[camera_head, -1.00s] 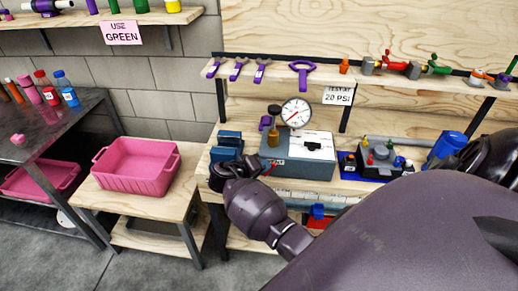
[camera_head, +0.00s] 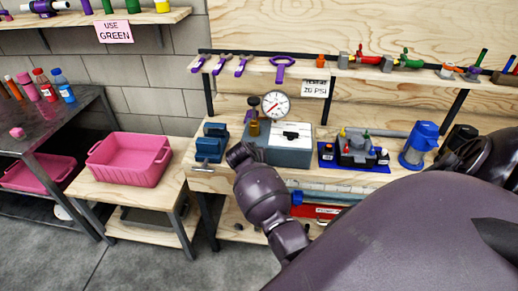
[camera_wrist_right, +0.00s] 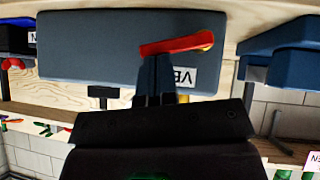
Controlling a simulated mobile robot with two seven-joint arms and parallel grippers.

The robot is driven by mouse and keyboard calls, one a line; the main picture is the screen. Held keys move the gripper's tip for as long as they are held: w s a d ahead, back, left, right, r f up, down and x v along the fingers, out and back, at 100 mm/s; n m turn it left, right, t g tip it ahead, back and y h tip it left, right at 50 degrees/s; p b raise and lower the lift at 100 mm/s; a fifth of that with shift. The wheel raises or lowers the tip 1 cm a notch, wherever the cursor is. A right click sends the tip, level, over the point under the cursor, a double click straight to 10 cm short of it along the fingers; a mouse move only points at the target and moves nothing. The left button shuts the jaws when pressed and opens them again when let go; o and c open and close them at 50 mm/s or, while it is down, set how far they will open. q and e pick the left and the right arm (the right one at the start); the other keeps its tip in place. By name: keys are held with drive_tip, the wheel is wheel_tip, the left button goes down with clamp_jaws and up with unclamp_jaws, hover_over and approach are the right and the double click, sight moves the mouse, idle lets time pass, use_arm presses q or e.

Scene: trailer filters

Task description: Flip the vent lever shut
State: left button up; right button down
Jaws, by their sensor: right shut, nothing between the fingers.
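The grey test box (camera_head: 288,155) stands on the wooden bench, with a dial gauge (camera_head: 275,104) above its rear left. My right gripper (camera_head: 243,154) is at the box's front left corner. In the head view it hides the vent lever. In the right wrist view the red vent lever (camera_wrist_right: 178,45) lies nearly level across the grey box face (camera_wrist_right: 95,45), beside a partly covered "VE…" label (camera_wrist_right: 183,77). The shut, empty fingers (camera_wrist_right: 155,68) are at the lever's left part; I cannot tell if they touch it. My left gripper is not in view.
A blue vise-like block (camera_head: 212,142) stands close left of the gripper. Right of the box are a blue mat with a fixture (camera_head: 355,150) and a blue container (camera_head: 419,145). A pink bin (camera_head: 129,160) sits on the lower table. A tool shelf (camera_head: 340,73) runs above.

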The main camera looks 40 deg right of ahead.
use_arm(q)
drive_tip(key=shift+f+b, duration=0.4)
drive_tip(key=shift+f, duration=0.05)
use_arm(e)
drive_tip(key=shift+w+a+f, duration=0.45)
drive_tip(key=shift+w+a, duration=0.05)
drive_tip(key=shift+w, duration=0.1)
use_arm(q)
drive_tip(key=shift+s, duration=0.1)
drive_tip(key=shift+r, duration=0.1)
use_arm(e)
drive_tip(key=shift+r, duration=0.15)
